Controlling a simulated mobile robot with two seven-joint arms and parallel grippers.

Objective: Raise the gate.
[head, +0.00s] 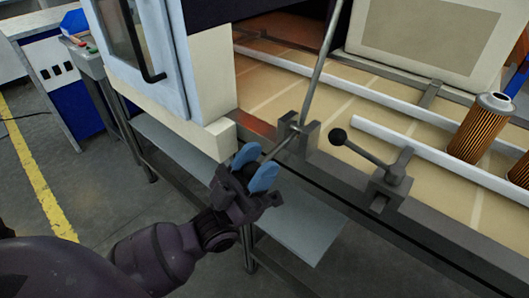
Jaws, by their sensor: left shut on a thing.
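The gate appears to be the long grey bar (320,65) that runs from a bracket (298,130) on the conveyor's near rail to the top of the head view. Its upper end is out of view, and I cannot tell how steeply it stands. A short thin rod (282,146) sticks out from the same bracket toward me. My left gripper (255,167), with blue fingertips, is shut on the outer end of this rod, which the fingers partly hide. My right gripper is not in view.
Pleated filter cartridges (481,130) stand on the belt at right. A white cabinet (207,80) stands close behind my gripper. A grey shelf (300,232) lies below.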

